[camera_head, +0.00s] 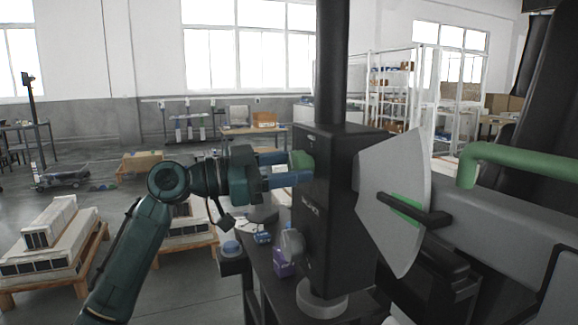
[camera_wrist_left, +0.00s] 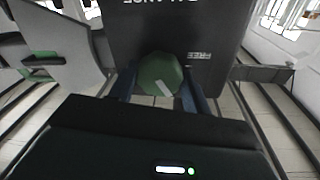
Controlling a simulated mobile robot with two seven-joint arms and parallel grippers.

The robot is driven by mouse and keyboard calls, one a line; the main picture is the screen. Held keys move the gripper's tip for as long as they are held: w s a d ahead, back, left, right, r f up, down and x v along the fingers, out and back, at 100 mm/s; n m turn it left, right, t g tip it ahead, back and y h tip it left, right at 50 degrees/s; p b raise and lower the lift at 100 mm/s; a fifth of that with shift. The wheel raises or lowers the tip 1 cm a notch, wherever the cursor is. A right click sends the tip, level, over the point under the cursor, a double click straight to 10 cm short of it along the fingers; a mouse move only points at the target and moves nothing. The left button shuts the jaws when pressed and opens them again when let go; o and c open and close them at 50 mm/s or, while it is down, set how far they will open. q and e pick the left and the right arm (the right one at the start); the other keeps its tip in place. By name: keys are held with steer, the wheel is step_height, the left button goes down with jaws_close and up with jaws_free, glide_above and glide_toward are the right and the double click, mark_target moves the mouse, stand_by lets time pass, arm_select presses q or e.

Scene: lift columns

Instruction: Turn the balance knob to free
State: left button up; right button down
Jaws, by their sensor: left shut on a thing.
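The green balance knob (camera_head: 300,159) sits on the left side face of a black control box (camera_head: 318,225) on a dark vertical column. My left gripper (camera_head: 296,168) reaches in level from the left, with its blue fingers at the knob. In the left wrist view the knob (camera_wrist_left: 160,72) is between the two fingers, and the gripper (camera_wrist_left: 160,88) is shut on it. A white pointer mark on the knob slants toward the lower right of that view. The word FREE (camera_wrist_left: 193,55) appears upside down right of the knob. BALANCE, partly cut off, is above it. My right gripper is not in view.
A grey sector plate (camera_head: 395,198) with a green band and a black lever (camera_head: 402,208) stands right of the box. Pallets with pale boxes (camera_head: 52,240) stand on the floor at left.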

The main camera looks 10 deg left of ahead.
arm_select(q)
steer(key=n+p, duration=0.1)
steer(key=n, duration=0.3)
steer(key=n+t+p, duration=0.1)
steer(key=n, duration=0.3)
steer(key=shift+p, duration=0.4)
steer(key=shift+n+p, duration=0.5)
steer(key=shift+n, duration=0.4)
steer(key=shift+n+t+p, duration=0.4)
steer(key=shift+n+p, duration=0.4)
steer(key=shift+n, duration=0.8)
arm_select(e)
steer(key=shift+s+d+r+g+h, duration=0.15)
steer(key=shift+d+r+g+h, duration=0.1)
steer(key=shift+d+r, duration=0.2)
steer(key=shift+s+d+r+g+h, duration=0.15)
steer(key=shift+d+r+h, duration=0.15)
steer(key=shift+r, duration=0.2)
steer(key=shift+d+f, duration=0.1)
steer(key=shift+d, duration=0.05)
arm_select(q)
steer(key=o, duration=1)
steer(key=shift+c, duration=0.2)
